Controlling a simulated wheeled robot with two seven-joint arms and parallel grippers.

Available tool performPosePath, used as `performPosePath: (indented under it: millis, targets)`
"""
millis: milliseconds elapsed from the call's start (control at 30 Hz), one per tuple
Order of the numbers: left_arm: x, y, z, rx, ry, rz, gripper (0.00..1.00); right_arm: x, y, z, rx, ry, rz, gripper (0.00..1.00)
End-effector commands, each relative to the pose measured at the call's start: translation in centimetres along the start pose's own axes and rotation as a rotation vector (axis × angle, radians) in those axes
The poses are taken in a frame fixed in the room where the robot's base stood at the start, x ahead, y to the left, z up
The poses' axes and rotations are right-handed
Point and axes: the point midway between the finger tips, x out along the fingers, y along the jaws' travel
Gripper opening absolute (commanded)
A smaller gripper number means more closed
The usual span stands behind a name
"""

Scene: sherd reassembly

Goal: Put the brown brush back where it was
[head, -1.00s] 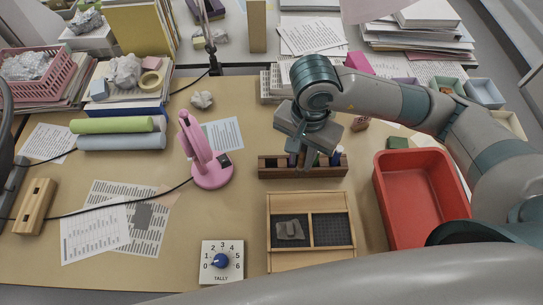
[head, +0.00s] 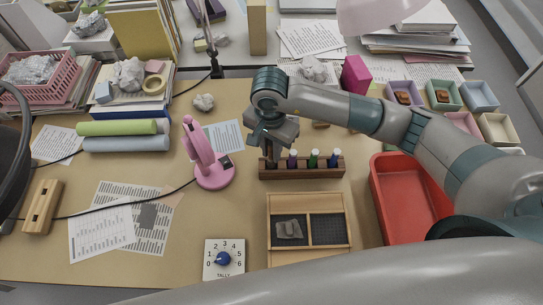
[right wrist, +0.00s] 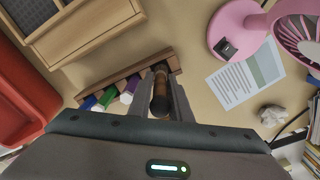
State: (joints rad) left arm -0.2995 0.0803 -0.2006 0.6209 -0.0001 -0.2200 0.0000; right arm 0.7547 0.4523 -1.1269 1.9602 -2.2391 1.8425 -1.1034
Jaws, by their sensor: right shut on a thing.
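A wooden rack (head: 305,173) stands on the desk with several upright, coloured-top tools: a purple one (head: 292,158), a green one (head: 314,158) and a blue one (head: 335,158). My right gripper (head: 270,152) is over the rack's left end in the head view. In the right wrist view, the gripper (right wrist: 163,80) is shut on the brown brush (right wrist: 160,98), which stands roughly upright over the rack's end position, beside the tool with a whitish top (right wrist: 127,97). I cannot tell whether its lower end is inside the slot. My left gripper is not in view.
A pink lamp (head: 213,175) stands close to the left of the rack. A divided wooden tray (head: 310,200) lies in front of it and a red bin (head: 400,215) stands to the right. Small coloured boxes (head: 483,96) stand at the back right.

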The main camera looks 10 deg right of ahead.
Motion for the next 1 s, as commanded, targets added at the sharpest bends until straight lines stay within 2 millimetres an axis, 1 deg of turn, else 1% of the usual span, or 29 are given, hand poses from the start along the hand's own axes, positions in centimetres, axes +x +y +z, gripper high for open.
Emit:
performPosePath:
  millis: [167, 300, 400, 667, 867, 900, 933, 967, 1000]
  targets:
    - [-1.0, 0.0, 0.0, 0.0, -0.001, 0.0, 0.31, 1.2, 0.1, 0.1, 0.003, -0.003, 0.003, 0.0]
    - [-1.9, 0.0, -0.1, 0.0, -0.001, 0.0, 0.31, 3.0, 0.1, 0.1, 0.003, -0.002, 0.004, 0.0]
    - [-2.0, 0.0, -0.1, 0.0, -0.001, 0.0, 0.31, 3.7, 0.0, 0.0, 0.002, -0.001, 0.002, 0.0]
    - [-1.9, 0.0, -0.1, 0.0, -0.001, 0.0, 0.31, 3.9, 0.0, 0.0, 0.0, 0.0, 0.0, 0.0]
    - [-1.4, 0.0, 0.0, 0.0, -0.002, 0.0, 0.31, 4.4, -0.1, 0.0, 0.0, 0.0, 0.0, 0.0]
    - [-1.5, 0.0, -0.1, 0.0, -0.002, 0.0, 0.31, 4.2, 0.0, 0.0, 0.0, 0.0, 0.0, 0.27]
    - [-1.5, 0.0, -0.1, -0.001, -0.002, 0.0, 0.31, 4.2, 0.0, 0.0, 0.0, 0.0, 0.0, 0.34]
    - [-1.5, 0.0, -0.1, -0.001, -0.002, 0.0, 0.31, 4.2, 0.0, 0.0, 0.0, 0.0, 0.0, 0.36]
    - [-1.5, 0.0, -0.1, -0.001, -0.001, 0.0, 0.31, 4.2, 0.0, 0.0, 0.0, 0.0, 0.0, 0.36]
